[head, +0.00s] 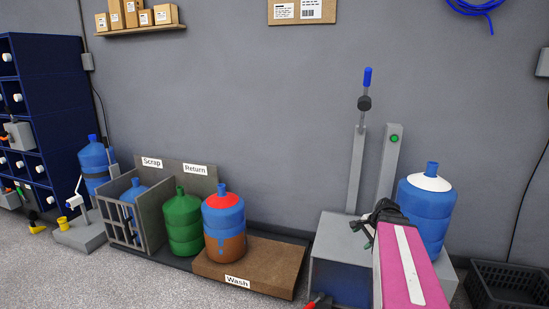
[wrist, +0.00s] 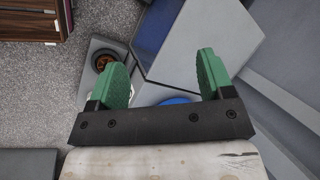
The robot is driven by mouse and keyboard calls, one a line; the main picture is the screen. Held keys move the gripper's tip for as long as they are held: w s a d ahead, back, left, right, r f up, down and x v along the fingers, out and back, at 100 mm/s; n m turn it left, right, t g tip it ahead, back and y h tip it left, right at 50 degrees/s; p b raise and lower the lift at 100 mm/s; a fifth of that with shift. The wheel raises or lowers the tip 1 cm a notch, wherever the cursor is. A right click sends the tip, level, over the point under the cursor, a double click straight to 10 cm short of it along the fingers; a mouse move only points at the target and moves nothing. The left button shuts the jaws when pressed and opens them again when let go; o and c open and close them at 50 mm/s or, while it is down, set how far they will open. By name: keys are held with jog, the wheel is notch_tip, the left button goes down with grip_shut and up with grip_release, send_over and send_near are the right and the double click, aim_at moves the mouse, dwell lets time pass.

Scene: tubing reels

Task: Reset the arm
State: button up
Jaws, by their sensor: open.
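My gripper (head: 361,234) is in front of the grey machine at the right of the head view, at the end of my pink arm. In the wrist view my gripper (wrist: 163,78) has its two green fingers wide apart with nothing between them. The grey machine (head: 327,234) has a blue-handled lever (head: 367,78) and a post with a green button (head: 394,139). A blue bottle with a white top (head: 427,215) stands to the right of my gripper, its lower part hidden behind my arm.
A black crate (head: 508,285) is at the lower right. The wall above is mostly clear.

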jog(key=s+a+f+n+g+h, duration=0.1)
jog(key=s+a+f+n, duration=0.2)
jog(key=a+n, duration=0.3)
jog(key=s+a+f+n+g+h, duration=0.2)
jog(key=s+a+f+n, duration=0.2)
jog(key=a, duration=0.6)
jog(key=s+n, duration=0.2)
jog(key=shift+s+n, duration=0.15)
jog(key=shift+n, duration=0.15)
jog(key=shift+f, duration=0.1)
